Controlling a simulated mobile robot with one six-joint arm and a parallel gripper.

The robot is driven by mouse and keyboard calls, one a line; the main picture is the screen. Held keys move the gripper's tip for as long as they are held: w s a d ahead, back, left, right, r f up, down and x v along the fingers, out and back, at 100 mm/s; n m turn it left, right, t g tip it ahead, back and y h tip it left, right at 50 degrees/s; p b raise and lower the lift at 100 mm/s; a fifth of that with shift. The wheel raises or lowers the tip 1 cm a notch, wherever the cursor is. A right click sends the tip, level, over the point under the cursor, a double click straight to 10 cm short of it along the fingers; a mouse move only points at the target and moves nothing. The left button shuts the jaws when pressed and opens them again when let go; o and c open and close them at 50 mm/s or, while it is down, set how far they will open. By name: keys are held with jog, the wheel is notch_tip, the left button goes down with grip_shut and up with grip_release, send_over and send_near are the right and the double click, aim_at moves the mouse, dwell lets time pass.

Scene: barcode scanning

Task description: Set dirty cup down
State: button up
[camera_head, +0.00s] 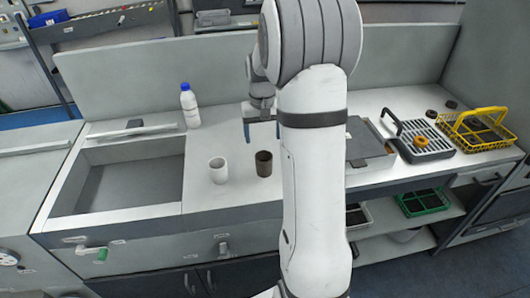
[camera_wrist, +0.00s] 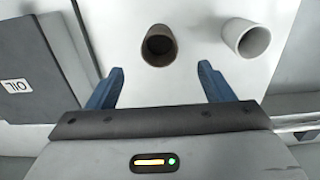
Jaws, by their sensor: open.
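A brown, dirty-looking cup (camera_head: 264,164) stands upright on the counter near the front edge. It also shows in the wrist view (camera_wrist: 159,46), beyond the fingertips and roughly between their lines. A white cup (camera_head: 218,170) stands upright to its left in the head view and shows in the wrist view (camera_wrist: 246,38) at the upper right. My gripper (camera_wrist: 161,82) is open, its two blue fingers apart with nothing between them. In the head view my gripper (camera_head: 262,130) is above and behind the brown cup, partly hidden by my arm.
A sink basin (camera_head: 75,189) lies left of the cups. A white bottle with a blue cap (camera_head: 190,106) stands at the back. Right of my arm are a grey box (camera_head: 366,150), a black rack (camera_head: 418,146) and a yellow basket (camera_head: 478,131). Counter around the cups is clear.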

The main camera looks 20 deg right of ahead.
jog(key=s+a+r+n+t, duration=0.1)
jog(key=s+a+r, duration=0.2)
jog(key=s+a, duration=0.4)
jog(key=s+a+r+n+t, duration=0.2)
jog(key=s+a+r, duration=0.2)
jog(key=s+a, duration=0.3)
jog(key=s, duration=0.5)
jog(key=shift+s, duration=0.25)
jog(key=shift+r, duration=0.1)
